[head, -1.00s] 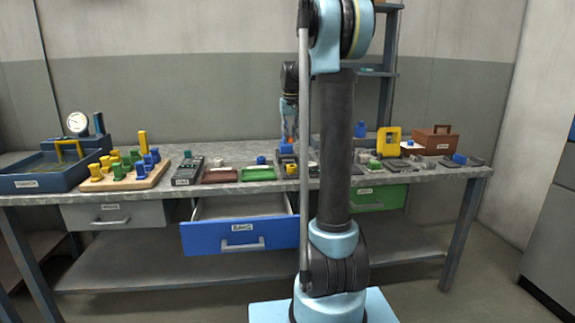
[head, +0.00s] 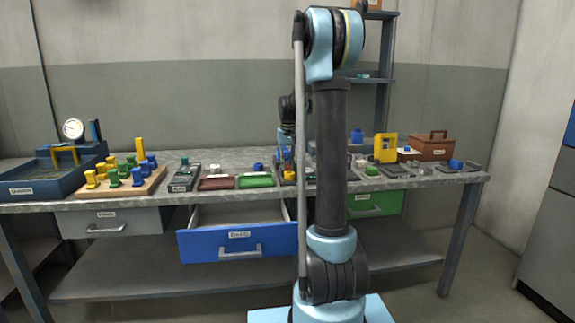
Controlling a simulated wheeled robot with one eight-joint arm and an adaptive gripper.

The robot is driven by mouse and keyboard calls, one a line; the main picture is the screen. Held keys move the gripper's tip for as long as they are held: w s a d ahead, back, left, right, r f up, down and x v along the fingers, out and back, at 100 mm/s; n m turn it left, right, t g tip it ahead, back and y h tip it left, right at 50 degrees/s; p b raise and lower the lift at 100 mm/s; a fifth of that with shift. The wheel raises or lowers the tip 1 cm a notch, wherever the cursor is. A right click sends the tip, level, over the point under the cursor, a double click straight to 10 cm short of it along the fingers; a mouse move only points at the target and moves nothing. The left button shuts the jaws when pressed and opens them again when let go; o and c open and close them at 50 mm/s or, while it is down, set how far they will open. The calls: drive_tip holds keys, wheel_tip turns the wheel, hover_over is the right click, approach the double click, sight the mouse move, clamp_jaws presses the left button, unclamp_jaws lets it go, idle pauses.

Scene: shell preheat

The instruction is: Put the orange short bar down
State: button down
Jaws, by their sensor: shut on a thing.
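My gripper (head: 286,157) shows small and partly hidden beside my own arm column, low over the middle of the workbench (head: 240,160). It points down, just behind and right of the green tray (head: 256,180). It is shut on the orange short bar, but the bar is too small and covered to make out clearly. A yellow-orange block (head: 289,176) shows just below the gripper. I cannot tell whether the gripper or the bar touches the bench.
A wooden board with coloured pegs (head: 122,190) and a blue bin (head: 38,190) are at left. A brown tray (head: 216,184) lies beside the green one. The blue drawer (head: 238,243) stands open below. A yellow frame (head: 386,147) and brown toolbox (head: 431,148) are at right.

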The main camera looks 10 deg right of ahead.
sight(288, 166)
drive_tip(key=c, duration=1.5)
unclamp_jaws()
drive_tip(key=shift+r, duration=0.1)
wheel_tip(288, 166, up, 12)
drive_tip(key=s, duration=0.2)
drive_tip(key=s+f, duration=0.2)
drive_tip(key=s, duration=1.1)
drive_tip(key=shift+t, duration=0.4)
drive_tip(key=s+f, duration=0.7)
drive_tip(key=s, duration=0.2)
drive_tip(key=s+f, duration=0.7)
drive_tip(key=s, duration=0.3)
drive_tip(key=s+f, duration=0.7)
drive_tip(key=s, duration=0.3)
drive_tip(key=shift+s+d+f, duration=0.15)
